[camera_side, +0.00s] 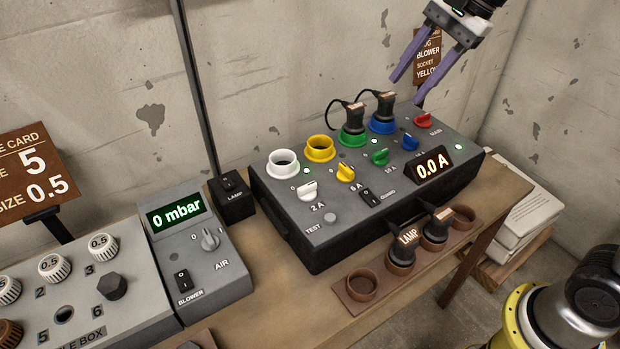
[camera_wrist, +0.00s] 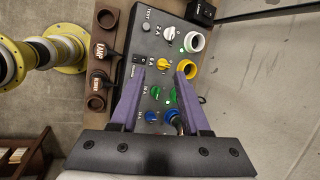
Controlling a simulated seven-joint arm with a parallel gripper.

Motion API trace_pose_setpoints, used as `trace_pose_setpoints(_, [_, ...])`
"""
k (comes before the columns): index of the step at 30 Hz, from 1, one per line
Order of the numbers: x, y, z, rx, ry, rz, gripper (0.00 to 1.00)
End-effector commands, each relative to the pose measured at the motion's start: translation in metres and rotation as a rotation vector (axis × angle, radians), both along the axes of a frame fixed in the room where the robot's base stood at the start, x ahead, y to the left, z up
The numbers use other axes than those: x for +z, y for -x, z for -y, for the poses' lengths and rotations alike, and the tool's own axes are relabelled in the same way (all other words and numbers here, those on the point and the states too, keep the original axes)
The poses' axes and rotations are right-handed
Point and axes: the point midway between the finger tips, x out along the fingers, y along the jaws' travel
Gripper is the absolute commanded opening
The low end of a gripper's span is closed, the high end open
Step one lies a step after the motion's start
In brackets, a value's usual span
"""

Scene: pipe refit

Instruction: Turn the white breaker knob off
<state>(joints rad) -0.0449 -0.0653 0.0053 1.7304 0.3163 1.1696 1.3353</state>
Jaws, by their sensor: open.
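The white breaker knob (camera_side: 308,190) sits on the grey socket box (camera_side: 330,235), in front of the white socket ring (camera_side: 283,163). It also shows in the wrist view (camera_wrist: 170,33), beyond my fingertips. A small green light (camera_side: 307,171) glows near it. My gripper (camera_side: 407,92) has two purple fingers, open and empty, above the far right part of the box. In the wrist view my gripper (camera_wrist: 161,72) points along the box, with the yellow knob (camera_wrist: 163,63) seen between its tips. It is well apart from the white knob.
Black plugs stand in the green (camera_side: 352,138) and blue (camera_side: 382,122) sockets, with cables rising behind. Yellow, green, blue and red knobs line the box. A brown holder (camera_side: 362,283) with two plugs lies in front. The air unit (camera_side: 200,260) and lamp switch post (camera_side: 231,195) stand left.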

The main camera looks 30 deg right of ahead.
Motion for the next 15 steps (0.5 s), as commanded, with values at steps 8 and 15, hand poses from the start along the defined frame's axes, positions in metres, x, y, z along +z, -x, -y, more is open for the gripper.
trace_pose_setpoints(8, [-0.055,-0.094,-0.035,-0.142,-0.119,-0.217,0.46])
trace_pose_setpoints(15, [-0.116,-0.128,-0.049,-0.134,-0.118,-0.325,0.46])
